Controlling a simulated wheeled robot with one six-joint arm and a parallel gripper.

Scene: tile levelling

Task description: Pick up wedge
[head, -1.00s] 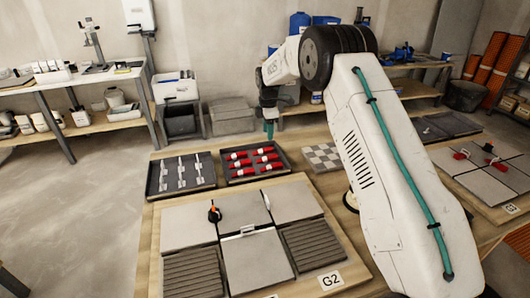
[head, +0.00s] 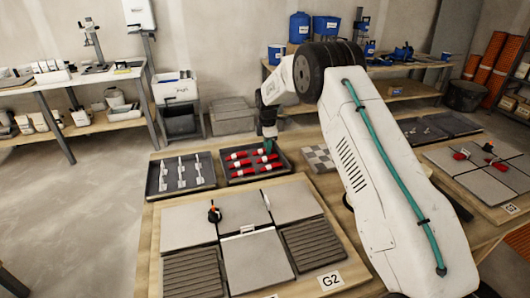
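Several red wedges with white ends (head: 239,167) lie in two columns in a dark tray (head: 231,180) on the wooden table. My gripper (head: 268,148) points down over the right column of that tray, close to the upper right wedges. Its teal fingertips are small in the head view, and I cannot tell whether they are open or touching a wedge. A second dark tray (head: 151,186) to the left holds several white clips (head: 181,172).
The G2 board (head: 165,278) in front carries grey tiles (head: 188,224), a black and orange knob piece (head: 214,213) and white clips in the joints. A checkered tile (head: 318,157) lies right of the wedge tray. Another tile board (head: 510,209) is at far right.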

